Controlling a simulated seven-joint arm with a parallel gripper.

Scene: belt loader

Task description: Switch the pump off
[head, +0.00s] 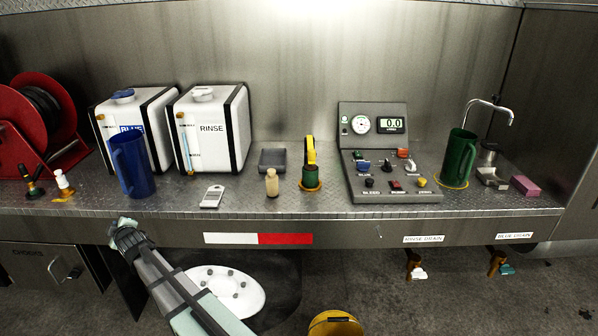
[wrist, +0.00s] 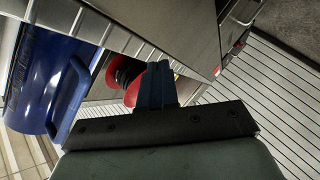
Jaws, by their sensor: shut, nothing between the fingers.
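The grey control panel (head: 350,191) stands on the bench right of centre in the head view. It has a round gauge (head: 360,124), a display (head: 391,125) reading 0.0, and several coloured knobs and switches. A small red and black switch (head: 395,185) sits in its front row, between a black knob and a yellow knob (head: 422,182). I cannot read which control is the pump's or tell its position. My gripper (head: 117,224) is at the bench's front edge at left, far from the panel. In the wrist view my gripper (wrist: 155,85) is shut and empty.
A blue jug (head: 134,165) stands just behind my gripper; it also shows in the wrist view (wrist: 38,75). White tanks (head: 225,150), a red reel (head: 20,150), a green-based yellow-handled item (head: 310,175) and a green jug (head: 459,160) line the bench. Open space lies before the bench.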

